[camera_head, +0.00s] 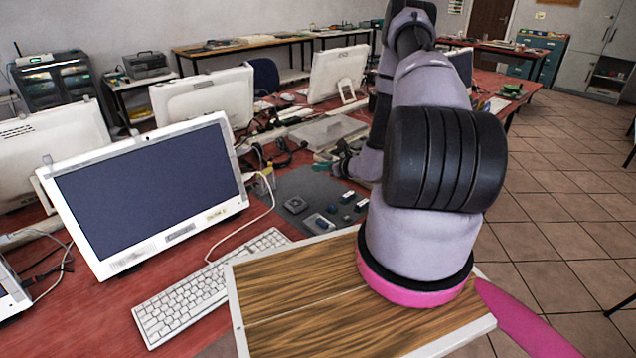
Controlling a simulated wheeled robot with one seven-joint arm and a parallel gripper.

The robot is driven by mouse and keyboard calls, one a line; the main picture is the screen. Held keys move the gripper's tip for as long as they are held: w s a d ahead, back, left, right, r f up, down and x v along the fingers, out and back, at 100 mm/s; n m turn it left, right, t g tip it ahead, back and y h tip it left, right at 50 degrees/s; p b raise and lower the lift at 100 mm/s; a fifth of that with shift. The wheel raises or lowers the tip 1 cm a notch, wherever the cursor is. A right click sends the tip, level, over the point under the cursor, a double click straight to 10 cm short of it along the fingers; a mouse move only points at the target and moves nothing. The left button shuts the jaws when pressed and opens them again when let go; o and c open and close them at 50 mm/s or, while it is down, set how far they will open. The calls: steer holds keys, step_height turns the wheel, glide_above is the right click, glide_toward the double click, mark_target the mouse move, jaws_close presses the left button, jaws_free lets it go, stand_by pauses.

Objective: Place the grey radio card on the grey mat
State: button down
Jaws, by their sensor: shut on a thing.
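A dark grey mat (283,186) lies on the red table behind the keyboard. Several small things lie on it, among them a dark square piece (296,205), a light piece with a dark top (318,223) and small blue-grey blocks (348,197). I cannot tell whether any of these is the grey radio card. My arm reaches away from me and bends back down. My gripper (340,160) is small and dark, low beside the mat's far right part. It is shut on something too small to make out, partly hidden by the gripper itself.
A white monitor (145,190) and keyboard (208,290) stand left of the mat. A clear-lidded grey box (325,132) and cables (285,150) lie beyond it. More white monitors (338,73) stand behind. My arm blocks the table's right part.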

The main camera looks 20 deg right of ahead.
mark_target(321, 185)
steer(key=shift+f, duration=2.85)
steer(key=shift+f, duration=0.15)
steer(key=c, duration=0.7)
jaws_free()
